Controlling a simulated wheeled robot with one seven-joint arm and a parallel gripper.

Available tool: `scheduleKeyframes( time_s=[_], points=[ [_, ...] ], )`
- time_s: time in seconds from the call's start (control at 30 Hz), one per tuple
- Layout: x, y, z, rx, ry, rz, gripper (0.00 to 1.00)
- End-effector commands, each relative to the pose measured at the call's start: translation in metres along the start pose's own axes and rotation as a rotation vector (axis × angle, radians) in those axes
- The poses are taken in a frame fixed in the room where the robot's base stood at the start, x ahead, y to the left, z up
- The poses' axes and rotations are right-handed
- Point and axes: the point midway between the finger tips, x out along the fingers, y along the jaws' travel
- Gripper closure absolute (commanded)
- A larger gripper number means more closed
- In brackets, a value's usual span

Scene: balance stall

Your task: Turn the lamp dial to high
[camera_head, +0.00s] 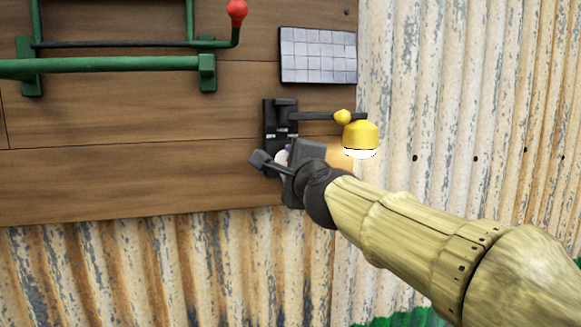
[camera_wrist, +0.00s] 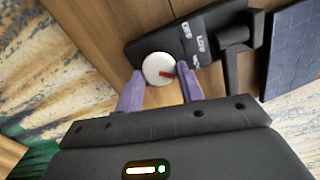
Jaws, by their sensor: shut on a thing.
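The lamp dial (camera_wrist: 158,67) is a round white knob with a red mark, on a black plate (camera_wrist: 150,45) fixed to the wooden wall. My gripper (camera_wrist: 160,88) is shut on the dial, with one purple finger on each side. The red mark points right, toward the right finger and a partly hidden label. The labels OFF and LOW show above it. In the head view my gripper (camera_head: 281,162) hides most of the dial. The yellow lamp (camera_head: 360,135) hangs from a dark arm (camera_head: 315,116) and its underside glows white.
A panel of grey-blue squares (camera_head: 318,56) is mounted above the lamp. A green bar frame (camera_head: 115,66) with a red-ended handle (camera_head: 237,10) is at the upper left. Corrugated rusty metal (camera_head: 455,110) lies to the right and below the boards.

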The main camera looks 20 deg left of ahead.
Motion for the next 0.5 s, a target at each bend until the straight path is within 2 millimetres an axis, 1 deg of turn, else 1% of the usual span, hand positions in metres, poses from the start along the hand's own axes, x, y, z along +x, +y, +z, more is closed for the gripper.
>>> scheduleKeyframes(
  time_s=[0.2, 0.5],
  points=[
    [0.0005, 0.0028, -0.0011, 0.175, 0.002, 0.002, 0.85],
    [0.0005, 0.0031, -0.0009, 0.318, 0.002, 0.002, 0.85]
  ],
)
